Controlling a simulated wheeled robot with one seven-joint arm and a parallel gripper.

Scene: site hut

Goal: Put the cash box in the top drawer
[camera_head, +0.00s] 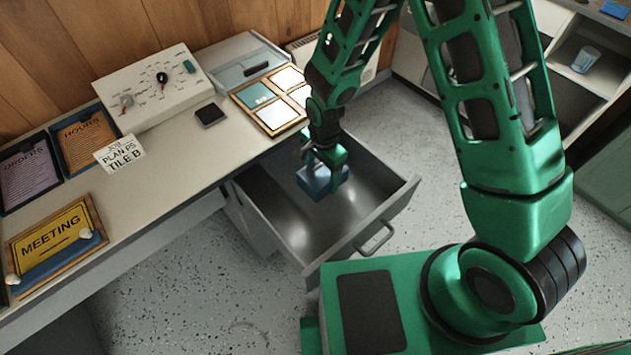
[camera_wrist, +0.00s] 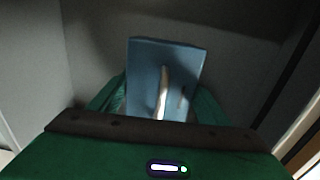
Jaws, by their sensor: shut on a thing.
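The blue cash box (camera_head: 317,180) is held by my gripper (camera_head: 325,160) inside the open top drawer (camera_head: 400,204). In the wrist view the blue cash box (camera_wrist: 165,75) sits between the green fingers of my gripper (camera_wrist: 160,100), with a pale handle on its top face. The grey drawer walls (camera_wrist: 95,50) surround it in that view. The drawer is pulled out from under the desk and looks otherwise empty. I cannot tell whether the box touches the drawer floor. My gripper hides part of the box in the head view.
The desk (camera_head: 180,165) carries a white control panel (camera_head: 153,85), a framed tile board (camera_head: 272,100) and several signs, including a yellow MEETING sign (camera_head: 55,233). The drawer handle (camera_head: 376,240) juts out over open speckled floor. Shelves (camera_head: 575,75) stand at the back right.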

